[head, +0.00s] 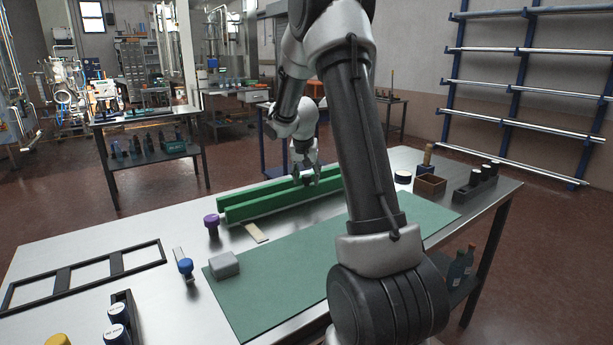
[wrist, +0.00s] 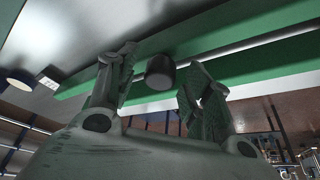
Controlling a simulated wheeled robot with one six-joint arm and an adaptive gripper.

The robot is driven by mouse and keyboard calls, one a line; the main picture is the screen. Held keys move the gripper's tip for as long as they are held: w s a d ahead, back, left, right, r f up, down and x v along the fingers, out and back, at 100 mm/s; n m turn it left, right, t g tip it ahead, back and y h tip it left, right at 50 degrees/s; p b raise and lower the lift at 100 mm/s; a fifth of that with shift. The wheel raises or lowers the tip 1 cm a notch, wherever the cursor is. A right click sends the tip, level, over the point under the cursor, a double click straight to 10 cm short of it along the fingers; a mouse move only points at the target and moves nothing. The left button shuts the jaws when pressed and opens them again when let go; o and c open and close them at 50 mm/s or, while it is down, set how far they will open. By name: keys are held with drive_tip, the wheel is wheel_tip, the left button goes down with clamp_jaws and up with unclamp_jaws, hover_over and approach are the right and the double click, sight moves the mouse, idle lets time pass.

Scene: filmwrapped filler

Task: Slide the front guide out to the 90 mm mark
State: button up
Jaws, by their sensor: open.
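Two long green guides lie side by side on the steel bench in the head view. The front guide (head: 250,210) is the nearer one, the rear guide (head: 238,196) is behind it, and a narrow gap runs between them. My gripper (head: 306,177) is over the guides near their middle, partly beside my own arm. In the wrist view my gripper (wrist: 158,62) is open, with a dark round knob (wrist: 160,73) between its fingers. I cannot tell whether either finger touches the knob. No readable 90 mm mark shows; my arm hides the guides' right ends.
A purple-topped post (head: 211,222) stands left of the guides, and a tan strip (head: 255,232) lies in front. A green mat (head: 290,270) fills the front, with a grey block (head: 224,265) on its left corner. A brown box (head: 430,185) stands at the right.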

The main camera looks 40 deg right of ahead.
clamp_jaws()
drive_tip(key=shift+s, duration=2.2)
unclamp_jaws()
drive_tip(key=shift+s, duration=0.1)
drive_tip(key=shift+r, duration=0.1)
drive_tip(key=v, duration=1.1)
drive_tip(key=shift+a+r, duration=0.15)
drive_tip(key=shift+r, duration=0.2)
drive_tip(key=shift+s, duration=0.1)
